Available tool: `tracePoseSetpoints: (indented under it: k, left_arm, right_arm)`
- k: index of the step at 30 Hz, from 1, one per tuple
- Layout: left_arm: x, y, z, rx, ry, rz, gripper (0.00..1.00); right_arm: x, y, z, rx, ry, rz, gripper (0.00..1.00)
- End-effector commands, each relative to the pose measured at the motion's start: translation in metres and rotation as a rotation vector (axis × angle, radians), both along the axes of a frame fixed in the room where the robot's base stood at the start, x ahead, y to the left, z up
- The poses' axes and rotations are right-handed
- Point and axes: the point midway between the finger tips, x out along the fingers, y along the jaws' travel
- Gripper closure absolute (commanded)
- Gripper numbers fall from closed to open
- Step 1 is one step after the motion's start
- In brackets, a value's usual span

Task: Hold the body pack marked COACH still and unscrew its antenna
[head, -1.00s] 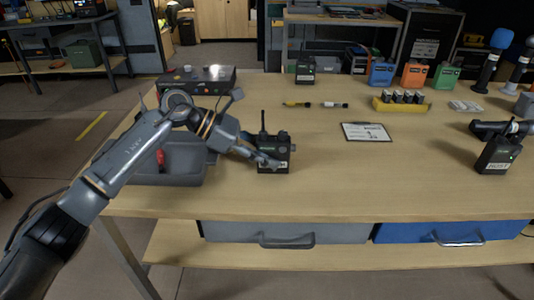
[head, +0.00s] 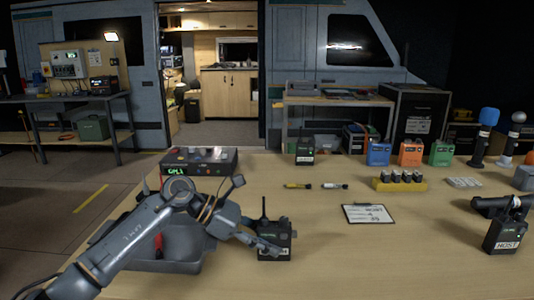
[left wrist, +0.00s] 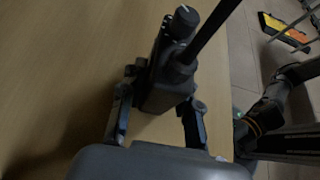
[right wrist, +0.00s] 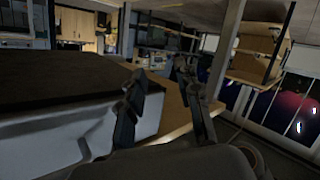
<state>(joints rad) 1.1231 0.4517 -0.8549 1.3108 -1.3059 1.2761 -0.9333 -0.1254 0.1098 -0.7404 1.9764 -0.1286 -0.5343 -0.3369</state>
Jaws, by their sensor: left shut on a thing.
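A dark body pack (head: 275,241) with a black upright antenna (head: 264,208) stands on the table in the head view. My left gripper (head: 268,246) is shut on its lower part, and the fingers cover most of its label, so I cannot read the name. In the left wrist view the pack (left wrist: 160,88) sits between my two fingers, with a knob (left wrist: 184,22) and the antenna (left wrist: 214,30) on top. My right gripper (right wrist: 162,98) shows only in the right wrist view, open and empty, away from the pack.
A pack marked HOST (head: 505,234) stands at the right by a dark cylinder (head: 495,204). Another pack (head: 305,152) stands at the back. A grey bin (head: 180,262) is left of the held pack. A clipboard (head: 367,213) lies right, with bare table between.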

Motion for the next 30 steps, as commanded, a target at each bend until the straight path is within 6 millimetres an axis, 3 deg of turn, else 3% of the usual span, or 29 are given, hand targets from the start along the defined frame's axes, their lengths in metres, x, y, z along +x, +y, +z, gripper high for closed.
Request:
tracePoseSetpoints:
  k: [1,6,12,17,30]
  left_arm:
    - [0.000,0.000,0.000,0.001,0.000,0.000,1.00]
    - [0.000,0.000,0.000,0.001,0.000,0.000,1.00]
    - [0.000,0.000,0.000,0.001,0.000,0.000,1.00]
    - [0.000,0.000,0.000,0.000,0.000,0.000,1.00]
    - [0.000,0.000,0.000,0.000,0.000,0.000,1.00]
  right_arm:
    - [-0.004,0.023,0.021,0.013,-0.092,0.064,0.67]
    - [-0.040,0.090,0.088,0.066,-0.416,0.272,0.67]
    - [-0.105,0.145,0.161,0.143,-0.882,0.530,0.67]
    - [-0.115,0.154,0.196,0.163,-1.192,0.662,0.67]
    - [-0.060,0.141,0.275,0.029,-1.761,0.998,0.67]
